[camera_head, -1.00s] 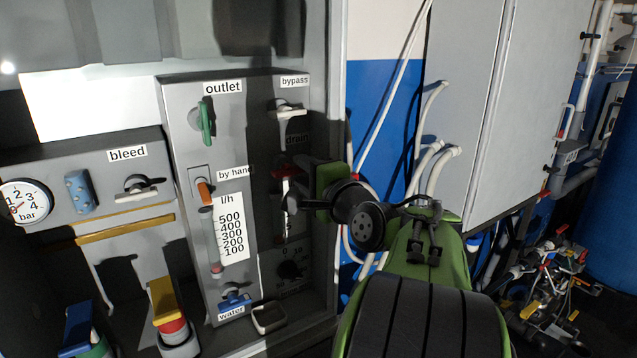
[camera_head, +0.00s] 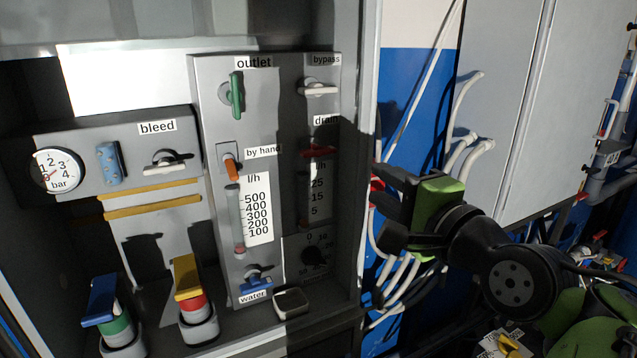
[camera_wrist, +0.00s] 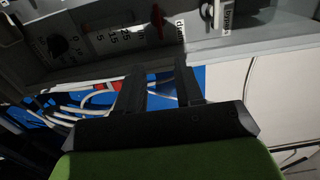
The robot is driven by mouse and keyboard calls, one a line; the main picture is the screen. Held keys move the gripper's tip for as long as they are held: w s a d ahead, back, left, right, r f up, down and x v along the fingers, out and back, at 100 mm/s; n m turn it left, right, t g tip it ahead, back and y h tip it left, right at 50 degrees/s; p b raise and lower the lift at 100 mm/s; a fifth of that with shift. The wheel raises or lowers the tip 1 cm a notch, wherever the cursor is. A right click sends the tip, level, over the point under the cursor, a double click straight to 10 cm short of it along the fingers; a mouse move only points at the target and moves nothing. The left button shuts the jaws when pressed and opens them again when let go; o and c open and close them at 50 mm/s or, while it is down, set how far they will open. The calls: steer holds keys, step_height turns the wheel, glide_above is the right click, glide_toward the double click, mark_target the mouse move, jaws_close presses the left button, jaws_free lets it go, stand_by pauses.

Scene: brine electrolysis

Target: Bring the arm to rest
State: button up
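My gripper (camera_head: 382,205) is in the head view to the right of the cabinet's right edge, its fingers pointing left. The fingers stand apart and nothing shows between them. The wrist view shows the gripper (camera_wrist: 160,85) with two dark fingers and a gap between them. It is clear of the red drain handle (camera_head: 319,152), which lies about level. My arm (camera_head: 520,275) is bent and runs off to the lower right.
The panel holds the green outlet handle (camera_head: 237,93), the white bypass handle (camera_head: 318,88), an orange by-hand lever (camera_head: 231,168) and a blue water valve (camera_head: 257,284). White hoses (camera_head: 398,285) hang close behind my gripper. A grey cabinet (camera_head: 500,110) stands at the right.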

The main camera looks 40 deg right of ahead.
steer(key=w+a+f+n+g+y+b, duration=0.1)
steer(key=w+a+f+n+g+y, duration=0.2)
steer(key=a+f+n, duration=0.4)
steer(key=w+a+f+n+g+y+b, duration=0.1)
steer(key=w+a+f+n+g+y, duration=0.3)
steer(key=a+f, duration=0.5)
steer(key=s+a+f+n+g+h, duration=0.2)
steer(key=s+a+f+n+g, duration=0.2)
steer(key=s+a+f+n, duration=0.3)
steer(key=s+f+n, duration=0.2)
steer(key=s+n, duration=0.1)
steer(key=shift+s+a+f+g, duration=0.2)
steer(key=shift+s+f+g, duration=0.15)
steer(key=shift+f+g, duration=0.05)
steer(key=shift+n, duration=0.3)
